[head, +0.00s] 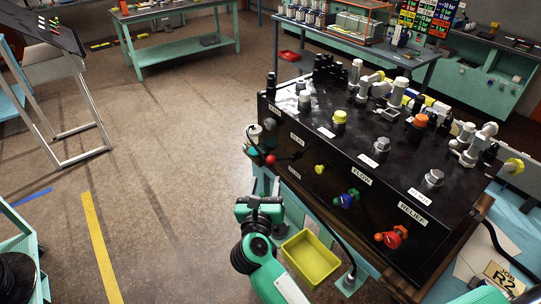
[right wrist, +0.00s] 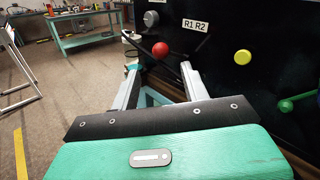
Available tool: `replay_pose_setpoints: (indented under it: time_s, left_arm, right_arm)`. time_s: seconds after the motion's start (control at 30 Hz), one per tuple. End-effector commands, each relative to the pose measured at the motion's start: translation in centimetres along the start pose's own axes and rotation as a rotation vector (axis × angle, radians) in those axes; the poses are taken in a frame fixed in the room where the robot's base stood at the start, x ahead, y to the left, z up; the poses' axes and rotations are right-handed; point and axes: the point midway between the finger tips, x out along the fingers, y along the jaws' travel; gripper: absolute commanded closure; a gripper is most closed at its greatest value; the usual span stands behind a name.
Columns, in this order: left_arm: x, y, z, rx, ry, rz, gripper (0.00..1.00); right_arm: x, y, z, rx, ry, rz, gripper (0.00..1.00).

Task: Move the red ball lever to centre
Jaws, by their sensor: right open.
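The red ball (head: 270,160) of the lever sits at the left end of the black console's front face in the head view. In the right wrist view the red ball (right wrist: 160,50) shows just past and between the fingertips, below and left of the R1 R2 label (right wrist: 195,25). A dark rod shows beside the ball; its full run is hard to make out. My right gripper (head: 264,184) is in front of and below the ball in the head view. Its two fingers (right wrist: 160,70) are spread with nothing between them. Contact with the ball cannot be seen. My left gripper is out of view.
The black console (head: 330,165) carries a yellow knob (head: 320,169), a blue-green knob (head: 347,199) and a red knob (head: 391,237) along its front. A yellow bin (head: 311,258) stands below, right of my right arm. Open floor (head: 165,170) lies to the left.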

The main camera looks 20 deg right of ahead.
Motion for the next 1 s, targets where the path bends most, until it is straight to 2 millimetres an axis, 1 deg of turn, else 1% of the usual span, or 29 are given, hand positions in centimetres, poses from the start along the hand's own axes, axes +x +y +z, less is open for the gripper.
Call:
replay_pose_setpoints:
  time_s: [0.03, 0.2, 0.3, 0.43, 0.6, 0.9, 0.93, 1.0]
  left_arm:
    - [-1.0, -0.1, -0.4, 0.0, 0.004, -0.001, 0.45]
    - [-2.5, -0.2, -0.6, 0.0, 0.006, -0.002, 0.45]
    - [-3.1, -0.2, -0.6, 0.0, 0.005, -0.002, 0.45]
    - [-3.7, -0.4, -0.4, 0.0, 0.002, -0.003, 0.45]
    - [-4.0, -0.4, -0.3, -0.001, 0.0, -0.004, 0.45]
    - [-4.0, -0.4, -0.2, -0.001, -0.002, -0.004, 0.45]
    - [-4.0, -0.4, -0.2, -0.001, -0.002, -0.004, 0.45]
    - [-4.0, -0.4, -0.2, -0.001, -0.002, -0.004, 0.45]
  right_arm:
    - [1.3, -0.1, 0.6, -0.004, -0.003, -0.002, 0.54]
    - [5.0, -0.2, 0.6, -0.006, -0.003, -0.001, 0.54]
    - [6.9, -0.1, 0.5, -0.007, -0.003, -0.001, 0.54]
    - [8.7, -0.1, 0.3, -0.005, -0.001, 0.0, 0.54]
    - [9.9, -0.1, 0.1, -0.005, -0.001, -0.001, 0.54]
    - [10.1, 0.0, 0.0, -0.003, -0.001, 0.0, 0.54]
    - [10.1, 0.0, 0.0, -0.003, -0.001, 0.0, 0.58]
    - [10.1, 0.0, 0.0, -0.004, -0.001, 0.0, 0.72]
